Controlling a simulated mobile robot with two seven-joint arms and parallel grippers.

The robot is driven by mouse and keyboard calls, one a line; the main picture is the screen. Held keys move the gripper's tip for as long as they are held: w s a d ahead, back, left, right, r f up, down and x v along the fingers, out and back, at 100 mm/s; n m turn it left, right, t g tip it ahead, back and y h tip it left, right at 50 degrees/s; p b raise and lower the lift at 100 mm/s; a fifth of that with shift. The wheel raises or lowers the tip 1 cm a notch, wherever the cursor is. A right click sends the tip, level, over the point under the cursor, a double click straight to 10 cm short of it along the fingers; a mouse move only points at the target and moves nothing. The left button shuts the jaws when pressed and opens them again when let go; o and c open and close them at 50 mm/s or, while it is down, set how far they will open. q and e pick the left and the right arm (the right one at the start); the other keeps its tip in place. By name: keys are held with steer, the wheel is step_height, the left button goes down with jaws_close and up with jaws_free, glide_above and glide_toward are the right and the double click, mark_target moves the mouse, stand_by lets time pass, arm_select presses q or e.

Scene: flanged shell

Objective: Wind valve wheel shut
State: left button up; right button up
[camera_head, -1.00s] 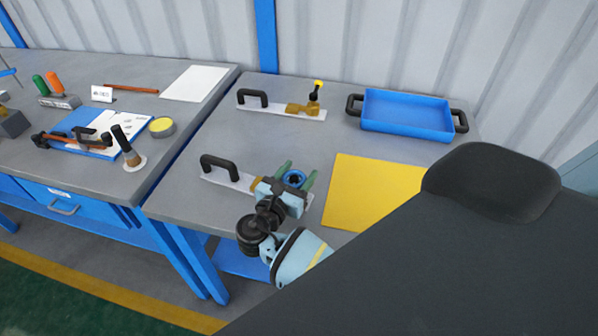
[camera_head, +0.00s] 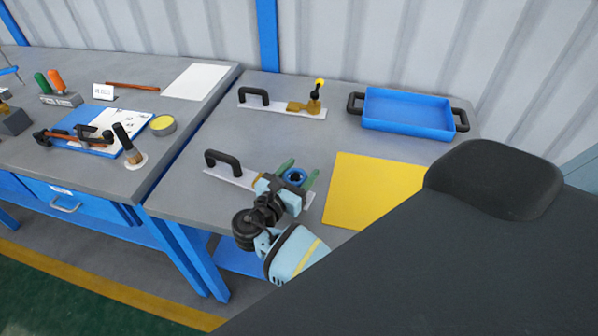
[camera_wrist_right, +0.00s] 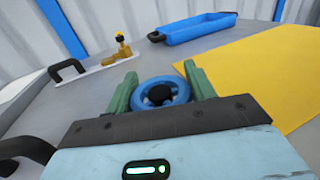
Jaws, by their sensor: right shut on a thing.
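The blue valve wheel (camera_head: 295,177) sits on the near valve, which is mounted on a white plate (camera_head: 232,178) with a black handle (camera_head: 222,160). My right gripper (camera_head: 297,174) has its green fingers on either side of the wheel and is shut on it. In the right wrist view the wheel (camera_wrist_right: 160,92) lies between the two fingers (camera_wrist_right: 161,88), with a dark hub in its middle. The valve body under the wheel is mostly hidden by my gripper. My left gripper is not in view.
A second valve (camera_head: 305,106) of brass with a yellow-topped black stem stands on a far plate with a handle. A blue tray (camera_head: 408,112) is at the back right, and a yellow sheet (camera_head: 372,190) lies right of my gripper. A side bench (camera_head: 90,175) holds tools.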

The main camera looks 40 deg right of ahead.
steer(key=shift+r, duration=0.1)
steer(key=o, duration=1)
steer(key=shift+a, duration=0.1)
steer(key=shift+b+v, duration=0.3)
steer(key=shift+v, duration=3.55)
